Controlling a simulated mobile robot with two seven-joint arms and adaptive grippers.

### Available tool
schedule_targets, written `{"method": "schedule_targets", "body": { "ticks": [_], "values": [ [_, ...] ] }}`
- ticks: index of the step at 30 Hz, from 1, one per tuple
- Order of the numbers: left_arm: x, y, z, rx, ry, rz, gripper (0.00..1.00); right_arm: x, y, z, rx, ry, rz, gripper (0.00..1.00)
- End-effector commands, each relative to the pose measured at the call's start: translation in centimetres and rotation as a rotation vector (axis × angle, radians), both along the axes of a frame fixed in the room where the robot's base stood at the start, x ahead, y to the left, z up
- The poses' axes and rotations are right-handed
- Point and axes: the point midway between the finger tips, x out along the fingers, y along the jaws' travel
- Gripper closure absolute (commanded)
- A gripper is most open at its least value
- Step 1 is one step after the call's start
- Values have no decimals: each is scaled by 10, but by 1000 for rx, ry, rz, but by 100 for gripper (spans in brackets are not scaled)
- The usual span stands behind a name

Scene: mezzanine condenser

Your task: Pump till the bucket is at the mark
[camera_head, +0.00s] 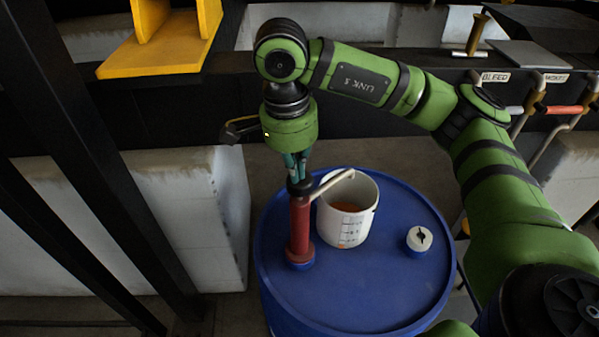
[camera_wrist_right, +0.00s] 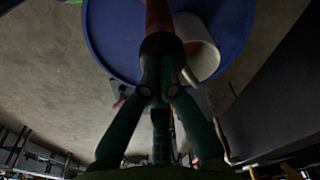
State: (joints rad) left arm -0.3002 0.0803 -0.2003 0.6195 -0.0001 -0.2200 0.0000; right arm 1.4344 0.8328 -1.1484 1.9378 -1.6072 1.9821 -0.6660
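A red hand pump (camera_head: 300,228) stands upright on a blue drum (camera_head: 385,290). Its pale spout (camera_head: 332,184) reaches over the rim of a white bucket (camera_head: 335,225). The bucket has graduation lines on its side, and an orange-brown content shows inside; its level against the lines is hard to read. My right gripper (camera_head: 298,172) comes down from above, its fingers closed around the dark handle at the top of the pump. The right wrist view shows the fingers (camera_wrist_right: 160,88) meeting on the dark handle (camera_wrist_right: 161,46), with the red pump beyond. My left gripper is not in view.
A white cap (camera_head: 419,238) sits on the drum right of the bucket. Pale blocks (camera_head: 200,220) and dark steel posts stand at left. A yellow bracket (camera_head: 155,55) is at upper left. Labelled pipes, one reading BLEED (camera_head: 495,77), and a red-handled valve (camera_head: 565,109) are at right.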

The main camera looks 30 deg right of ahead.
Motion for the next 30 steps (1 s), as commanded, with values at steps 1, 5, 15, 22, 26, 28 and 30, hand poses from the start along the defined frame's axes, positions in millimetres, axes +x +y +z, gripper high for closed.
{"method": "schedule_targets", "body": {
  "ticks": [1, 5, 15, 22, 26, 28, 30],
  "values": [
    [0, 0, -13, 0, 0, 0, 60, -1, 0, -15, -2, 4, 1, 100],
    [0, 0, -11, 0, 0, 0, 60, -1, 0, -13, -2, 4, 1, 100],
    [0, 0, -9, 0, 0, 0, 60, -4, 24, -4, 1, 3, 8, 100],
    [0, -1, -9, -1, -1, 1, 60, -6, 31, -2, 1, 3, 2, 100],
    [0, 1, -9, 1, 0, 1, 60, -5, 31, -2, 1, 3, 2, 100],
    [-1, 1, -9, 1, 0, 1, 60, -5, 31, 1, 1, 2, 2, 100],
    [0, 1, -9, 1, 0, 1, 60, -5, 31, 6, -1, 0, 1, 100]
  ]
}}
